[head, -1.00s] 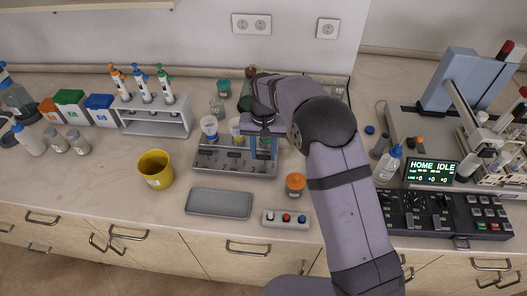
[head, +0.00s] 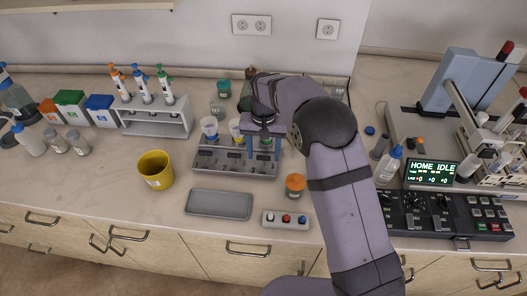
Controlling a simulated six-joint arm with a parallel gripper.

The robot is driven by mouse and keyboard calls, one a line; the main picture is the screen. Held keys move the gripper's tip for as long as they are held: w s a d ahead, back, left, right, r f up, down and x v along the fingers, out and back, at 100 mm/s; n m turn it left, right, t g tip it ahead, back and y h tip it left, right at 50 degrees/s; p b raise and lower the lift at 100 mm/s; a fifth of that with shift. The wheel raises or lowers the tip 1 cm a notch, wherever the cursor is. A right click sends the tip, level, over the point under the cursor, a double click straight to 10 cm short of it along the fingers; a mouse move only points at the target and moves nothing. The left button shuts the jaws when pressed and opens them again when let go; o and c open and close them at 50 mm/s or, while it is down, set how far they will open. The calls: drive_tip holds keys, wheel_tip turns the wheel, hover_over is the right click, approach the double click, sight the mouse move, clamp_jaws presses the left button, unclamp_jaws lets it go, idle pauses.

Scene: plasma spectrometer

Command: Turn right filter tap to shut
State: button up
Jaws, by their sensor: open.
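The grey filter station (head: 215,165) stands on the bench left of my arm, with a row of filter cups on it. A white-and-blue cup (head: 209,128) and a yellow cup (head: 235,129) show to the left. The right, green cup (head: 264,141) shows between the fingers of my gripper (head: 264,149). My gripper points down over the station's right end, open, its blue-grey fingers apart on either side. The right filter tap is too small and too covered to make out, so its position and any contact cannot be told.
An orange-lidded jar (head: 295,185) stands close to the station's front right. A grey tray (head: 219,204) and a button box (head: 286,219) lie in front. A yellow beaker (head: 155,169) is at left. The spectrometer's control panel (head: 445,213) is right of my arm.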

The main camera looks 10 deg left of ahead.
wheel_tip(320, 180, up, 7)
drive_tip(key=shift+r+b, duration=0.15)
drive_tip(key=shift+b, duration=1)
drive_tip(key=shift+r, duration=0.15)
wheel_tip(320, 180, up, 8)
drive_tip(key=p, duration=0.8)
hover_over(264, 156)
drive_tip(key=shift+s, duration=0.15)
